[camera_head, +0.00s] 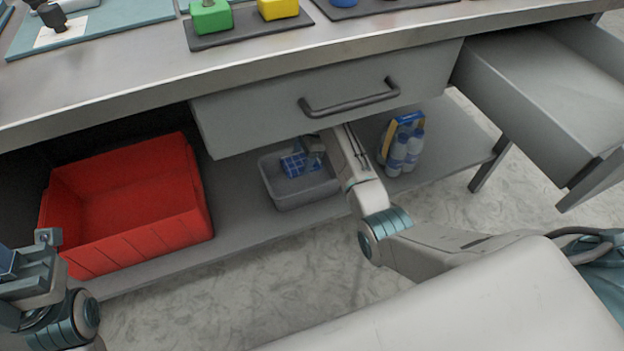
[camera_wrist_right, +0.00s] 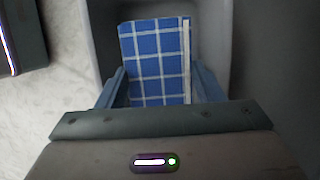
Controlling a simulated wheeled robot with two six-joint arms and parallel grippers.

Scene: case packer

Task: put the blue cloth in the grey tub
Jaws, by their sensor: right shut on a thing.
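The blue cloth (camera_head: 292,164) has a white check pattern and is over the grey tub (camera_head: 301,196) on the lower shelf. My right gripper (camera_head: 312,158) is shut on the cloth at the tub. In the right wrist view the cloth (camera_wrist_right: 156,60) lies between the two fingers (camera_wrist_right: 158,88), with the tub's pale walls (camera_wrist_right: 222,45) around it. I cannot tell whether the cloth touches the tub floor. My left gripper (camera_head: 30,265) is at the lower left, away from the tub; its jaw opening is unclear.
A red crate (camera_head: 140,240) stands left of the tub on the shelf. White and blue bottles (camera_head: 397,155) stand to the right. A closed drawer (camera_head: 250,123) is above the tub, and an open drawer (camera_head: 545,85) juts out at the right.

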